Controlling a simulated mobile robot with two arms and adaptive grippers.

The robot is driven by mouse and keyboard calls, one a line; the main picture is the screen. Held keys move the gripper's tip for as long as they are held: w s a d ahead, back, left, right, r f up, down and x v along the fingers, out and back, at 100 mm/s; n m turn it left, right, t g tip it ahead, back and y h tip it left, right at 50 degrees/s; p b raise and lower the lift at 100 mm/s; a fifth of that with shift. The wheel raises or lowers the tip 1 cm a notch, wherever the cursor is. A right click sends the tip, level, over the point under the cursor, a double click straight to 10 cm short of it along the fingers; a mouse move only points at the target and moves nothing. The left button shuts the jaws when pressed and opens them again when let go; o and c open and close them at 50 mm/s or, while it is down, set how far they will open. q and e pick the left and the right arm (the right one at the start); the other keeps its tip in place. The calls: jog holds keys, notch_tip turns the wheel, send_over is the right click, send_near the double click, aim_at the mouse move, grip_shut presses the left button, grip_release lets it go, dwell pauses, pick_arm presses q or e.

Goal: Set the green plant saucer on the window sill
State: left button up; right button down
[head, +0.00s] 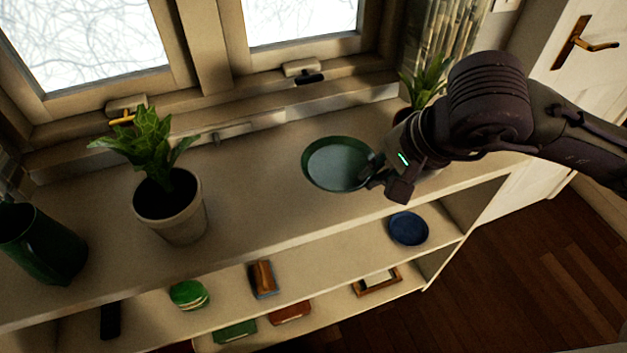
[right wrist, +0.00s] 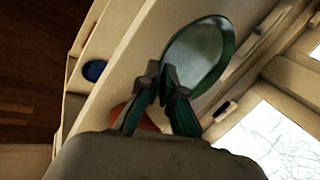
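The green plant saucer (head: 337,163) is a round, shallow dish over the window sill (head: 262,185), right of the middle in the head view. My right gripper (head: 378,178) reaches in from the right and is shut on the saucer's near-right rim. In the right wrist view, the saucer (right wrist: 200,55) extends beyond the fingertips (right wrist: 164,84), which are close together at its edge. I cannot tell whether the saucer's underside touches the sill. My left gripper is not in view.
A potted plant (head: 172,205) and a dark green pitcher (head: 42,245) stand on the sill at left. Another plant (head: 428,82) is partly hidden behind my right arm. The shelf below holds a blue dish (head: 408,229), a green round item (head: 188,295) and a brush (head: 263,279).

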aim_at(330, 166)
jog(key=w+a+f, duration=0.1)
jog(key=a, duration=0.1)
jog(key=w+a+f, duration=0.2)
jog(key=a, duration=0.1)
jog(key=w+a+f+p, duration=0.1)
jog(key=w+a+f, duration=0.1)
jog(key=shift+w+a+f, duration=0.1)
jog(key=shift+a, duration=0.05)
jog(key=shift+f+p, duration=0.4)
jog(key=shift+f, duration=1.55)
jog(key=c, duration=1.6)
grip_release()
jog(key=v, duration=1.2)
jog(key=shift+b, duration=0.35)
